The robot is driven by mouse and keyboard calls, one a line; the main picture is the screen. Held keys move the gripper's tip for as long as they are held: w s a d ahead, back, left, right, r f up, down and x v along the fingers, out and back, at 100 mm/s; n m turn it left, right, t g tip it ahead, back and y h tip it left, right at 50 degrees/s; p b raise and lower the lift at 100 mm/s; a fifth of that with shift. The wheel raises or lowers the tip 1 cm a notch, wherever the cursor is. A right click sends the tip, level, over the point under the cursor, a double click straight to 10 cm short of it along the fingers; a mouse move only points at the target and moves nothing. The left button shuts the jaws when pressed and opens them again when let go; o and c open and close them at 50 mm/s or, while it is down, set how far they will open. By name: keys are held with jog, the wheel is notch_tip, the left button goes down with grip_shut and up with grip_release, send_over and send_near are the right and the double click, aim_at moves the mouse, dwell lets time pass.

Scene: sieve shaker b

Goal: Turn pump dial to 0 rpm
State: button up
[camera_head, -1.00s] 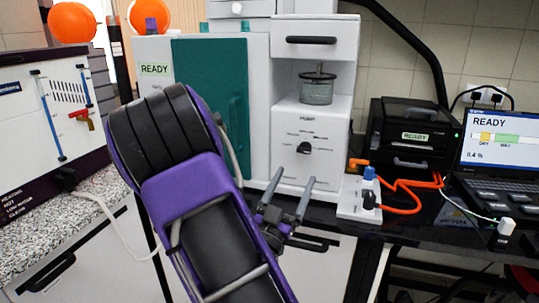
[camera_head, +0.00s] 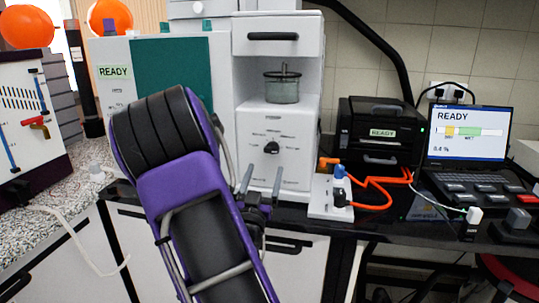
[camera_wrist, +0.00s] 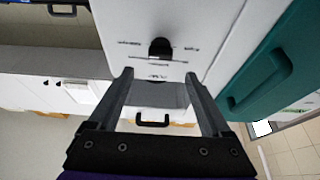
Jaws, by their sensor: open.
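The pump dial is a black knob (camera_head: 271,147) on the white front panel of the pump unit (camera_head: 256,175), with small printed marks around it that are too small to read. In the wrist view the knob (camera_wrist: 160,47) lies ahead, just beyond the fingertips and roughly midway between them. My gripper (camera_head: 262,180) is open and empty, below the knob in the head view and apart from it. Its two fingers also show in the wrist view (camera_wrist: 158,76), spread wide. The knob's exact pointer direction cannot be told.
A teal door (camera_head: 172,68) is to the left.

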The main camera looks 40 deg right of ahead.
aim_at(271, 151)
jog(key=x, duration=0.7)
grip_shut()
dwell(0.3)
